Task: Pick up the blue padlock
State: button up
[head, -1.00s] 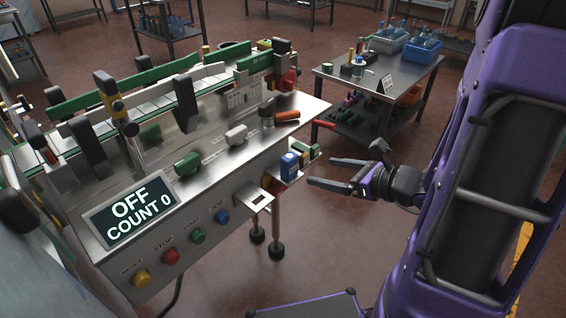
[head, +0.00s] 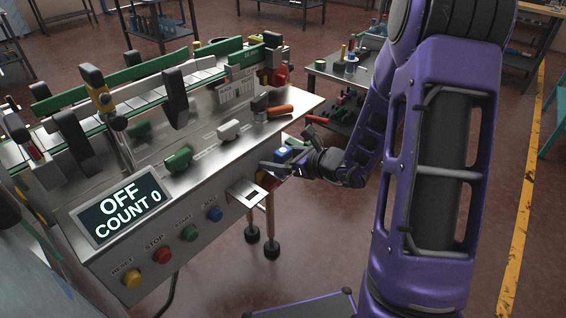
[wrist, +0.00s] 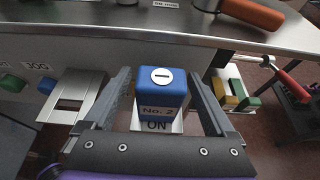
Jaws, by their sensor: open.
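The blue padlock (wrist: 162,88) has a slotted white disc on top and a "No. 2" label on its front. In the wrist view it stands between the two fingers of my gripper (wrist: 158,77), with a gap visible on each side. A white plate marked "ON" (wrist: 138,122) shows just below it. In the head view the padlock (head: 283,154) is at the right front end of the machine, partly hidden by my open gripper (head: 286,153). Its shackle cannot be seen.
The steel machine front (head: 190,215) carries push buttons and a protruding slotted bracket (head: 247,192) left of my gripper. An orange handle (head: 280,111) sits above.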

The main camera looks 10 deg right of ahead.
jog(key=shift+w+a+f, duration=0.25)
jog(key=shift+w+a, duration=0.15)
jog(key=shift+w, duration=0.1)
grip_shut()
